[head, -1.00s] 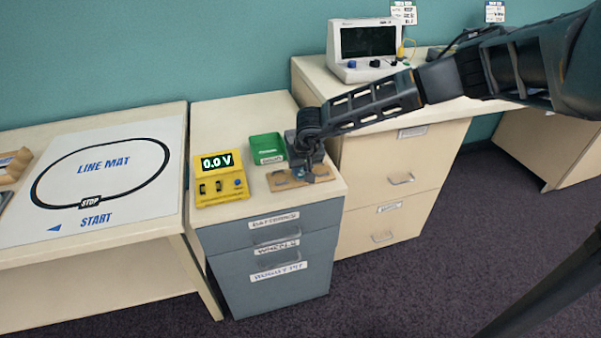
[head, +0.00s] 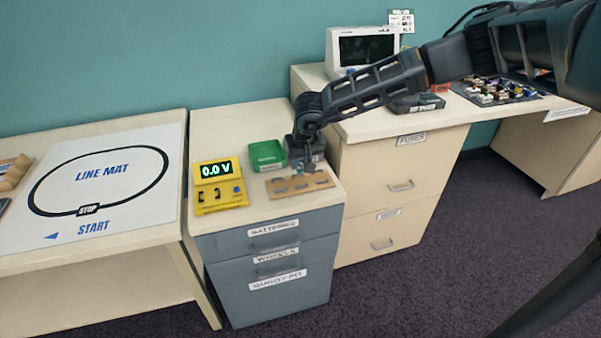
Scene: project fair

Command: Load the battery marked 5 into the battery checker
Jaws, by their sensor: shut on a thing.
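The yellow battery checker (head: 238,201) stands on the grey drawer cabinet, its display reading 0.0 V. Dark slots and a blue button show on its face. A flat wooden battery holder (head: 328,181) lies to its right, with several dark slots along it. My gripper (head: 303,170) points down over the back of this holder, to the right of the checker. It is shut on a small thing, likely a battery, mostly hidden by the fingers. The number 5 cannot be read.
A white instrument (head: 345,68) and a dark tray of parts (head: 510,97) are on the right bench. The line mat (head: 140,185) covers the left table. The cabinet top (head: 225,125) behind the checker is clear.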

